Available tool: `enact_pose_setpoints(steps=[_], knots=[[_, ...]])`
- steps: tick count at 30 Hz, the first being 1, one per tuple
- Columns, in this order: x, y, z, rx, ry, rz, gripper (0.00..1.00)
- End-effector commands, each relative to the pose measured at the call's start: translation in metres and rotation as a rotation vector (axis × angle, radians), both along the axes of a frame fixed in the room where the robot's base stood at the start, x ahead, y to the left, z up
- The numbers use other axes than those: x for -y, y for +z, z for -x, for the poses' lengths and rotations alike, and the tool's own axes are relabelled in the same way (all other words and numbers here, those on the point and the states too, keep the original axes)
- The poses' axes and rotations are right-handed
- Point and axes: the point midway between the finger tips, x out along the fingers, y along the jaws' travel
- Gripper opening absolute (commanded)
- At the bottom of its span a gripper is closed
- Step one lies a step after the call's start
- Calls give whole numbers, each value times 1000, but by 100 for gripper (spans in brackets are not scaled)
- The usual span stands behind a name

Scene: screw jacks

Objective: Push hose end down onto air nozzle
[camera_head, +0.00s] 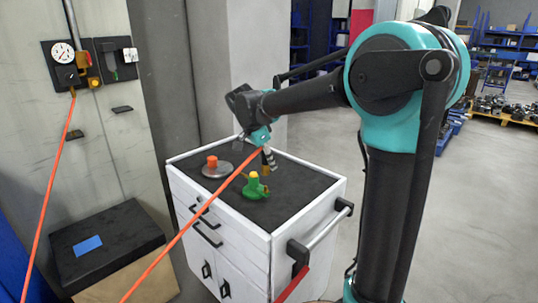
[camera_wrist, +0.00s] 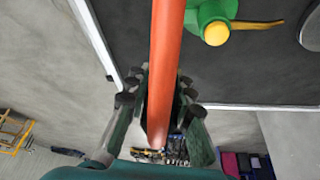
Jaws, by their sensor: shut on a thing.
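My gripper (camera_head: 267,158) is shut on the orange hose (camera_head: 195,219), above the back part of the cart top. In the wrist view the hose (camera_wrist: 167,45) runs between the fingers (camera_wrist: 160,92) of my gripper; I cannot make out its end clearly. A green fitting (camera_head: 255,188) with a yellow top stands on the dark cart top, in front of and below my gripper. It also shows at the top of the wrist view (camera_wrist: 213,12), with a yellow lever, apart from the hose. Whether this fitting is the air nozzle I cannot tell for sure.
An orange cap on a grey disc (camera_head: 217,171) sits left of the fitting on the white cart (camera_head: 231,233). A wall gauge (camera_head: 63,53) has an orange hose hanging from it. A dark-topped box (camera_head: 125,230) stands left.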

Motion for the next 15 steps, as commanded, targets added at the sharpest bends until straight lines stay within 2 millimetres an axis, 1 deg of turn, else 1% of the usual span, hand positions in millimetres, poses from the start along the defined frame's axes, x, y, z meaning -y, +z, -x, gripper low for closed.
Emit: enact_pose_setpoints(steps=[15], knots=[[0,-35,0,0,0,0,0]])
